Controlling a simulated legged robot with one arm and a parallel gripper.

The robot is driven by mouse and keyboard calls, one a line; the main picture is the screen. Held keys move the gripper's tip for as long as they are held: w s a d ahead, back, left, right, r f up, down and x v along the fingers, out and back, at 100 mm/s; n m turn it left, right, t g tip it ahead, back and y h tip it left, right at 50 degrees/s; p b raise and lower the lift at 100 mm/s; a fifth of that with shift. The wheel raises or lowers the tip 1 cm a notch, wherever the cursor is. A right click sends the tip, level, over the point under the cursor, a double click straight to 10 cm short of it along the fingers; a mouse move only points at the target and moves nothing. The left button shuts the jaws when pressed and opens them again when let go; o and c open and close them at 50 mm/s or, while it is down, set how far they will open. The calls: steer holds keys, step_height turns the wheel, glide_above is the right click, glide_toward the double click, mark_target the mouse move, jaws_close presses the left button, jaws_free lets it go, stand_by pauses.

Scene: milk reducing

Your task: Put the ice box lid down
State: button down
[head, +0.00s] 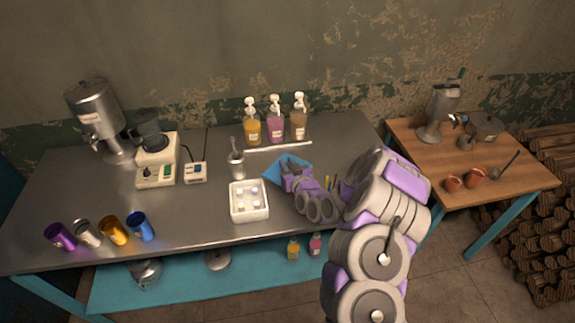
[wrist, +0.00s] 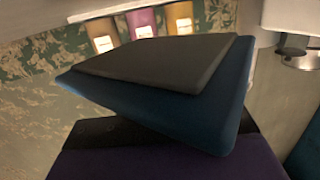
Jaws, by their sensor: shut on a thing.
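The ice box lid is a flat blue piece (head: 282,167) in the head view, held at the end of my arm just above the dark table, to the upper right of the ice box. In the wrist view the lid (wrist: 225,120) fills the middle, tilted, with a blue rim and a dark grey panel. My gripper (head: 291,170) is shut on the lid; its fingertips are mostly hidden. The white ice box (head: 249,214) stands uncovered on the table, with several pale cubes inside.
Three pump bottles (head: 275,125) stand behind the lid, with a pale bar (head: 278,147) before them. Colored cups (head: 115,231) stand front left. The grey table (head: 200,220) is clear left of the ice box.

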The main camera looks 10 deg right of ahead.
steer(key=shift+f, duration=0.3)
steer(key=c, duration=1)
jaws_free()
steer(key=shift+o, duration=0.2)
steer(key=shift+r, duration=0.3)
steer(key=shift+s+r, duration=0.15)
steer(key=s+r+g+h+p, duration=0.1)
steer(key=s+r+g, duration=0.5)
steer(key=s, duration=1.1)
steer(key=s+r+m+g+h+p, duration=0.1)
steer(key=s+r+g, duration=0.4)
steer(key=s, duration=1.3)
steer(key=s+r+m+g+h+p, duration=0.1)
steer(key=s+r+g, duration=0.5)
steer(key=s+r, duration=0.6)
steer(key=s+p, duration=0.1)
steer(key=s, duration=0.4)
steer(key=shift+s+g, duration=0.3)
steer(key=shift+s, duration=0.05)
